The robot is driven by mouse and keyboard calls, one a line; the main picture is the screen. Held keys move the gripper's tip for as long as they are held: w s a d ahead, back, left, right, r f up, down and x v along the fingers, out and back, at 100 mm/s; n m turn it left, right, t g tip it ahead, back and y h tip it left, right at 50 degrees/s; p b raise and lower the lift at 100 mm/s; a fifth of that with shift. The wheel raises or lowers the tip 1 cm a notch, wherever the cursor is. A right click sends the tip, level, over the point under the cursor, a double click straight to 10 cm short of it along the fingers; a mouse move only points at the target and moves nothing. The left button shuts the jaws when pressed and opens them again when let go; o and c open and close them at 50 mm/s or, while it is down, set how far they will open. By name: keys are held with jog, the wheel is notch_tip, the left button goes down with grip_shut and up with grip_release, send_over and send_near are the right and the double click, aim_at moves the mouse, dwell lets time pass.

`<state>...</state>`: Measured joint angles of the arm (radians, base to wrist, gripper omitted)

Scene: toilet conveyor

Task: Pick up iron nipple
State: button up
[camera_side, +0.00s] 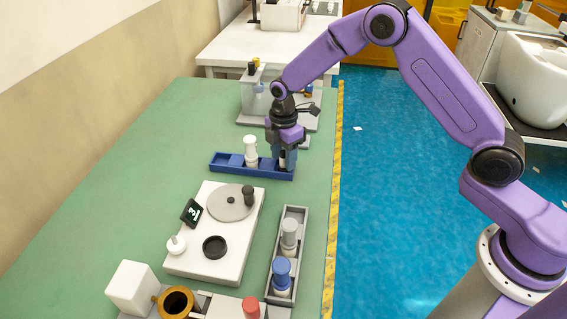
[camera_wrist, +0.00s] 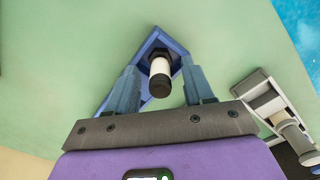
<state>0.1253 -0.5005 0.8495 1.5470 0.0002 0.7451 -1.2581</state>
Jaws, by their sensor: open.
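My gripper (camera_side: 284,166) points down over the right end of a blue tray (camera_side: 225,163). In the wrist view its two blue-grey fingers (camera_wrist: 160,90) are spread apart. Between them stands a white cylinder with dark ends (camera_wrist: 160,67), which could be the iron nipple; no label shows. I cannot tell whether either finger touches it. In the side view this cylinder (camera_side: 282,159) is mostly hidden by my gripper. A white stepped piece (camera_side: 250,150) stands upright in the same tray, left of my gripper. The blue tray also shows in the wrist view (camera_wrist: 152,42).
A grey tray (camera_side: 303,214) holds a grey piece (camera_side: 289,233) and a blue piece (camera_side: 282,274). A white device with a round plate (camera_side: 231,203) stands in front of the blue tray. A grey fixture (camera_side: 262,100) stands behind. The green table is clear at left.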

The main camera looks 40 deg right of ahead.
grip_shut()
jog(key=shift+r, duration=0.1)
